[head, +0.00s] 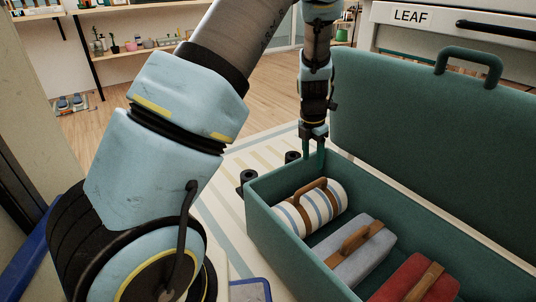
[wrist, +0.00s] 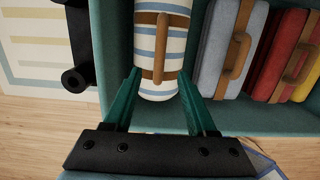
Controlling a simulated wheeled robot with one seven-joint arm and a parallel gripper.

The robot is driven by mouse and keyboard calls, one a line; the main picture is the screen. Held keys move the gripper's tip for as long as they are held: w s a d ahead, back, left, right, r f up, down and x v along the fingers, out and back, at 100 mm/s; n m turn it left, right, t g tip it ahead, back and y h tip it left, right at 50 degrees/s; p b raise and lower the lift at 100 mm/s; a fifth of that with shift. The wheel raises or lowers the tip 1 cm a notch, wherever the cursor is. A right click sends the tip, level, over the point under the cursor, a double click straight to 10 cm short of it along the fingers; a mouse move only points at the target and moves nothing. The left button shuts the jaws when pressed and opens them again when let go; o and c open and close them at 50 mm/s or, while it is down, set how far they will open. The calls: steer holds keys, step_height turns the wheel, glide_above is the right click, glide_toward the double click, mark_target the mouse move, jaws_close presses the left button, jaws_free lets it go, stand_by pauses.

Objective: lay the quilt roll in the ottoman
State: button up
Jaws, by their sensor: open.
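The quilt roll (head: 330,205), white with blue stripes and a brown strap handle, lies inside the teal ottoman (head: 262,215) at its far left end. The ottoman's lid (head: 400,130) stands open. My gripper (head: 312,158) is above that end of the ottoman, pointing down, open and empty. In the wrist view the quilt roll (wrist: 160,62) lies between and beyond the teal fingers of my gripper (wrist: 160,78), its handle running lengthwise between them. I cannot tell whether the fingers touch the roll.
A grey-blue bundle (head: 350,255) and a red bundle (head: 418,280), both with brown handles, lie beside the roll in the ottoman. Black round parts (head: 248,177) stick out at the ottoman's left side. A striped rug (head: 228,210) lies on the wooden floor to the left.

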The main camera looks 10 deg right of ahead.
steer(key=s+a+r+m, duration=0.3)
steer(key=a+r+m, duration=0.1)
steer(key=a+m, duration=0.4)
steer(key=s+a+r+m, duration=0.4)
steer(key=a+m, duration=0.4)
steer(key=a, duration=0.3)
steer(key=s+a+r+m+t+y, duration=0.1)
steer(key=s+a+r+m, duration=0.2)
steer(key=a+m, duration=0.5)
steer(key=shift+s+a+r+m, duration=0.35)
steer(key=shift+s+a, duration=0.35)
steer(key=shift+a, duration=0.5)
steer(key=shift+r, duration=0.1)
step_height(320, 180, up, 36)
steer(key=p, duration=3.6)
steer(key=shift+r+p, duration=0.25)
steer(key=shift+p, duration=0.05)
steer(key=shift+c, duration=0.6)
